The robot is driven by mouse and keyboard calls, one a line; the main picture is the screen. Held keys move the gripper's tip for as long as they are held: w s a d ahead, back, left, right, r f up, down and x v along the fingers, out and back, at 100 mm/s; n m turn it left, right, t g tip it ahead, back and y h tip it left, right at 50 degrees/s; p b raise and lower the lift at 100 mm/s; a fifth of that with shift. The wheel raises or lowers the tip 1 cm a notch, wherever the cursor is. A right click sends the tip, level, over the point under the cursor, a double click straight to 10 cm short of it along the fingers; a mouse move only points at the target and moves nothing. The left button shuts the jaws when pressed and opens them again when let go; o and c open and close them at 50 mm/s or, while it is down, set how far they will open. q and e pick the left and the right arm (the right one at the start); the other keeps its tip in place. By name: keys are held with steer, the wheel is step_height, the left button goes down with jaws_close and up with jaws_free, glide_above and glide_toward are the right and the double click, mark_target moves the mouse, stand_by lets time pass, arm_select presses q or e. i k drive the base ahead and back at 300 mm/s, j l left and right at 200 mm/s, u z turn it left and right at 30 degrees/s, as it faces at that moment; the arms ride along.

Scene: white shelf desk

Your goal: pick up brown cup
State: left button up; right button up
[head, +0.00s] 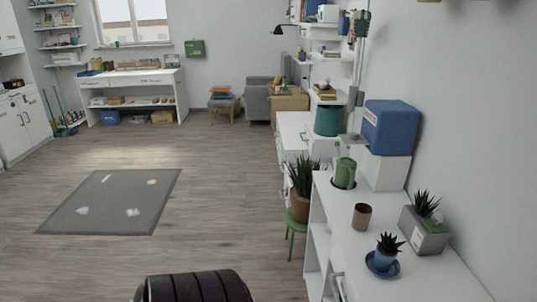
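The brown cup (362,216) stands upright on the white shelf desk (345,240) at the right of the head view. It is small and reddish brown, with its dark open top facing up. Nothing touches it or covers it. Neither of my grippers shows in this view.
A green watering can (345,173) stands behind the cup. A blue potted succulent (384,260) on a saucer is in front, and a grey planter box (424,236) is to the right. A blue box (391,127) is farther back. A tall plant (301,190) stands left of the desk.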

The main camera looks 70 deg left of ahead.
mark_target(361, 218)
steer(key=u, duration=1.45)
